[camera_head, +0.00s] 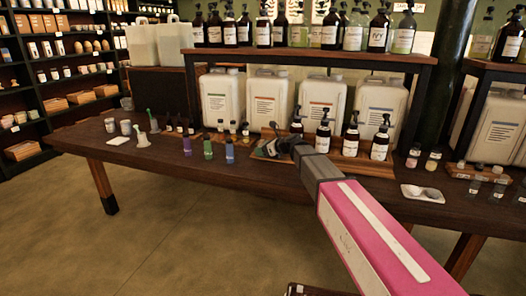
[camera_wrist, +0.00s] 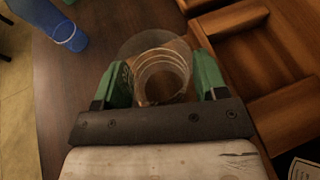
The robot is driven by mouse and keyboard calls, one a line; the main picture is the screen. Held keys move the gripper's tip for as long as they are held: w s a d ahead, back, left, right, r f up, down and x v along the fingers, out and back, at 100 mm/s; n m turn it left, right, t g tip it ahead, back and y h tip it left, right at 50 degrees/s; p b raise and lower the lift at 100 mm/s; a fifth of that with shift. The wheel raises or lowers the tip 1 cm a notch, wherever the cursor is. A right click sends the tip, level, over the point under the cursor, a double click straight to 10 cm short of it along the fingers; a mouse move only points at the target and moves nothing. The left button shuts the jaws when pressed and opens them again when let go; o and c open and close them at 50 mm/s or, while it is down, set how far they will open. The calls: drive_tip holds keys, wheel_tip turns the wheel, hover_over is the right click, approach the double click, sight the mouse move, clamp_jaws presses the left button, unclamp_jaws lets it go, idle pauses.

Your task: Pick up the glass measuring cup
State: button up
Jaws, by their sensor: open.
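The glass measuring cup (camera_wrist: 162,72) is clear, with ring-like lines, and is seen from above in the wrist view. The fingers are open, one on each side of the cup. Whether either finger touches the glass I cannot tell. In the head view my gripper (camera_head: 272,148) is low over the table, in front of the white jugs, and the cup cannot be made out clearly there.
A wooden tray (camera_wrist: 277,85) with raised edges lies close on the right in the wrist view. A blue container (camera_wrist: 66,34) is at upper left. In the head view, small green and purple bottles (camera_head: 208,149) stand left of my gripper, and dark pump bottles (camera_head: 323,134) stand right.

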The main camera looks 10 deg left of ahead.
drive_tip(key=c, duration=0.7)
drive_tip(key=shift+r, duration=0.1)
